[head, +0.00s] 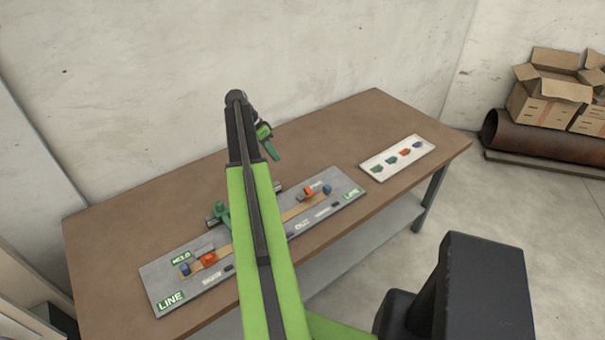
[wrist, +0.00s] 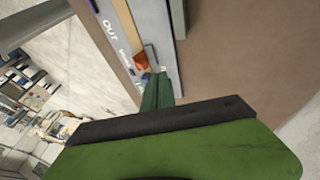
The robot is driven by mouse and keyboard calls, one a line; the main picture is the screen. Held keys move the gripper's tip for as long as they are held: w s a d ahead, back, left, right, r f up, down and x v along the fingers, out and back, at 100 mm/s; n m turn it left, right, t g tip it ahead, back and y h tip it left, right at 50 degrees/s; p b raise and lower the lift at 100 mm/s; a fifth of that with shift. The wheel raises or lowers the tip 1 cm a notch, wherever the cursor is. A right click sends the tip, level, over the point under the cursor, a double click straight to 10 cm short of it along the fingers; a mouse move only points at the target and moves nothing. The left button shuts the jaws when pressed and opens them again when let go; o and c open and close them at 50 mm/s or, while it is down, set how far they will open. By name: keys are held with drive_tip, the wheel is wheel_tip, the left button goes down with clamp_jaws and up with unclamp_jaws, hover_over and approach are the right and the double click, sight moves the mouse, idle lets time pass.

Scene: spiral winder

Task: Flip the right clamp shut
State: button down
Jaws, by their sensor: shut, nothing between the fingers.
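The grey winder board (head: 165,283) lies on the table. The right clamp (head: 308,193), orange with a grey part beside it, sits near the board's right end by a blue peg (head: 327,190). In the wrist view the orange of the right clamp (wrist: 140,61) shows just beyond my fingertips, with a grey bar beside it. I cannot tell its lever angle. My gripper (head: 271,151) is shut and empty, with green fingers pointing down, above the table behind the board. Its fingers also show in the wrist view (wrist: 158,90). The left clamp (head: 208,259) is orange, near the board's left end.
A tan strip (head: 318,208) runs along the board. A green post on a grey spindle (head: 222,215) stands at its back edge, partly behind my arm. A white tray (head: 372,169) with several coloured pieces lies to the right. The table's back (head: 335,125) is bare.

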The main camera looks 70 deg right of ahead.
drive_tip(key=s, duration=0.1)
drive_tip(key=s+d, duration=0.1)
drive_tip(key=s+d+m, duration=0.1)
drive_tip(key=shift+d+r, duration=0.15)
drive_tip(key=shift+r, duration=0.1)
drive_tip(key=shift+w, duration=0.1)
